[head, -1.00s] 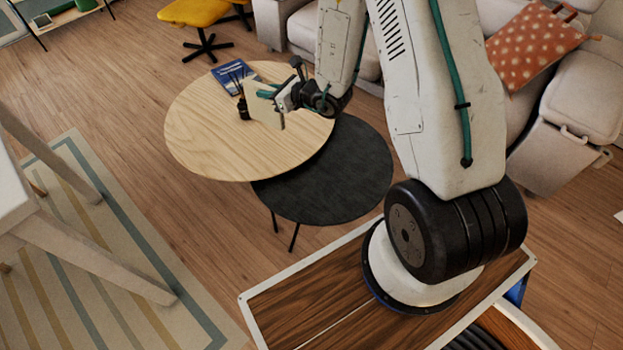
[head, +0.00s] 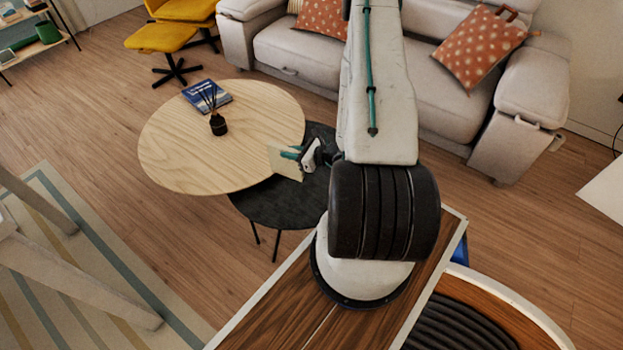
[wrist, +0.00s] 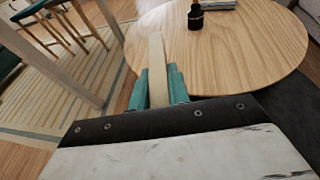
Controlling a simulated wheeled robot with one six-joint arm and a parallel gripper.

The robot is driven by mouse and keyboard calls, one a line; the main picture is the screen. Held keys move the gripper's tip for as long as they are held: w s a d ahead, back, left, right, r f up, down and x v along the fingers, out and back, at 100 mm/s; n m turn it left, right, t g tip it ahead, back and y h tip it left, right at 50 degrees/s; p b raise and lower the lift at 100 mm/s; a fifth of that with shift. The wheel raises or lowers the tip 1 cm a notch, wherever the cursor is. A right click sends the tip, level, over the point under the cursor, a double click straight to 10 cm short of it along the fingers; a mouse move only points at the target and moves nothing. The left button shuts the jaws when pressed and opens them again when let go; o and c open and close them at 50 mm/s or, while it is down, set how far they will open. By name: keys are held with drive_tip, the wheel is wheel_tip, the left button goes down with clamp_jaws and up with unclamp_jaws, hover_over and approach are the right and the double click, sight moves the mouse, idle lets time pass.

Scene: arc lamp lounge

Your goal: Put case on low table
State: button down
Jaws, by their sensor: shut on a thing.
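The case (head: 284,164) is a thin, pale cream slab. My gripper (head: 297,155) is shut on it and holds it upright, near the right front edge of the round light-wood table (head: 175,150). In the wrist view the case (wrist: 157,70) stands between the two teal fingers of my gripper (wrist: 159,88). A lower round black table (head: 270,208) stands partly under the wooden one, and my arm hides part of it. Whether the case touches either table cannot be told.
A black reed diffuser (head: 218,124) and a blue book (head: 207,96) are on the wooden table, which is otherwise clear. A pale sofa (head: 300,55) stands behind. A yellow footstool (head: 160,38) is at the back left. A striped rug (head: 90,280) lies at the left.

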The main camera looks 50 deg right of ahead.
drive_tip(key=s+d+f+m+h, duration=0.1)
drive_tip(key=s+d+f, duration=0.1)
drive_tip(key=s+f, duration=0.35)
drive_tip(key=s+d+f+m+h, duration=0.1)
drive_tip(key=s+d+f+h, duration=0.1)
drive_tip(key=s, duration=0.7)
drive_tip(key=w+d+f, duration=0.5)
drive_tip(key=w+d, duration=0.3)
drive_tip(key=w, duration=0.5)
drive_tip(key=shift+f, duration=0.2)
drive_tip(key=c, duration=1.3)
unclamp_jaws()
drive_tip(key=shift+f, duration=0.1)
